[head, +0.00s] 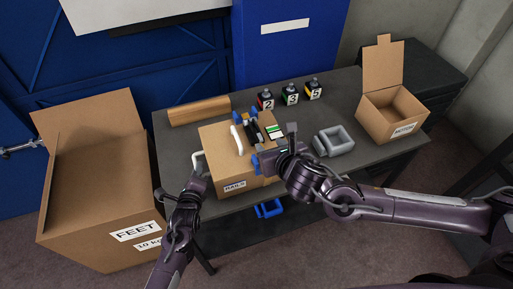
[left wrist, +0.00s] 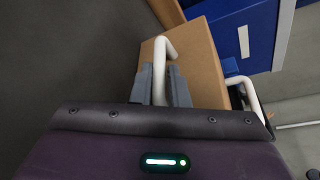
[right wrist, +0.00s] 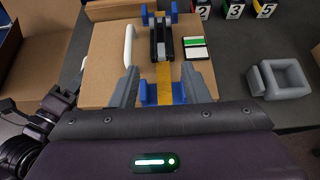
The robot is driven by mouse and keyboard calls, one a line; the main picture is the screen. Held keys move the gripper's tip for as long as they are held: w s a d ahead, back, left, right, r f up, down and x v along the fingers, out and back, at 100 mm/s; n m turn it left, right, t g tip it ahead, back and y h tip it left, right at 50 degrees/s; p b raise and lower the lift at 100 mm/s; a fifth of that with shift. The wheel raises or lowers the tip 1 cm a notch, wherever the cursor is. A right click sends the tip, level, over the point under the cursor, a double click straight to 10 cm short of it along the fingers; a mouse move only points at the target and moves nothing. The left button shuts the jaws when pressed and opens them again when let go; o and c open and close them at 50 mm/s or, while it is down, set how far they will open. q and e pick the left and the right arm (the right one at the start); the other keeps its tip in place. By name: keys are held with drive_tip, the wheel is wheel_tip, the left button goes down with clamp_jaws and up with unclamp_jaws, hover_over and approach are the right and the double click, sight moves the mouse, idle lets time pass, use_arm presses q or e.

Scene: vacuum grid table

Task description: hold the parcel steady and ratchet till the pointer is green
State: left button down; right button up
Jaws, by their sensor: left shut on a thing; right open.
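The parcel (head: 222,138) is a cardboard box standing on the grey table. White handles are on its left side (left wrist: 168,48) and top (right wrist: 129,47). My left gripper (head: 198,176) is shut on the side handle. On top, a black ratchet (right wrist: 161,40) sits on a yellow strap (right wrist: 164,75) between blue brackets. A small gauge (right wrist: 195,47) with green, white and black areas lies beside the ratchet; its pointer is too small to read. My right gripper (head: 268,155) is open above the parcel's near edge, its fingers either side of the near blue bracket (right wrist: 163,93); contact is unclear.
A grey open tray (head: 334,141) and an open carton (head: 390,115) stand on the right. A large box marked FEET (head: 100,200) stands left of the table.

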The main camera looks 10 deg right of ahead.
drive_tip(key=t+y, duration=0.1)
drive_tip(key=t, duration=0.5)
approach(258, 133)
drive_tip(key=w, duration=0.3)
drive_tip(key=w+a, duration=0.1)
drive_tip(key=w, duration=0.6)
drive_tip(key=shift+w+a, duration=0.3)
drive_tip(key=shift+a, duration=0.05)
clamp_jaws()
